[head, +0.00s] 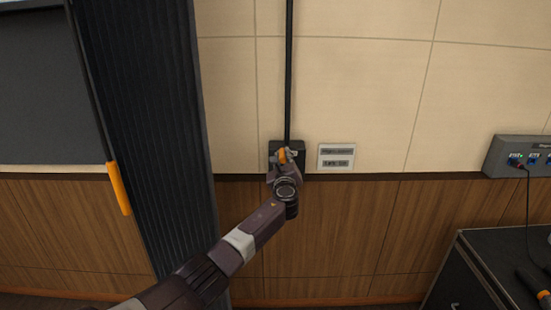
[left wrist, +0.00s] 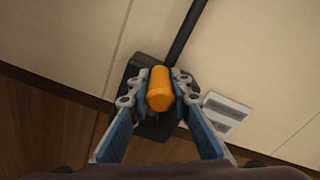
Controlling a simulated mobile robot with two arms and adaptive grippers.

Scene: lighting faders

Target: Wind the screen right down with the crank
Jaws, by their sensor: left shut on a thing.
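The crank has an orange handle (left wrist: 160,88), which sits between the fingers of my left gripper (left wrist: 158,90) in the left wrist view. The gripper is shut on this handle. In the head view my left gripper (head: 287,158) is at the dark crank box (head: 301,147) on the wall, and only a bit of the orange handle (head: 283,155) shows. A black rod (head: 289,70) runs straight up from the box. The crank arm behind the handle is hidden. I cannot make out the screen for certain. My right gripper is not in view.
A small label plate (head: 336,156) is on the wall just right of the crank box. A dark pleated curtain (head: 145,130) with an orange-handled wand (head: 119,188) hangs at left. A socket panel (head: 518,156) and a black case (head: 480,275) are at right.

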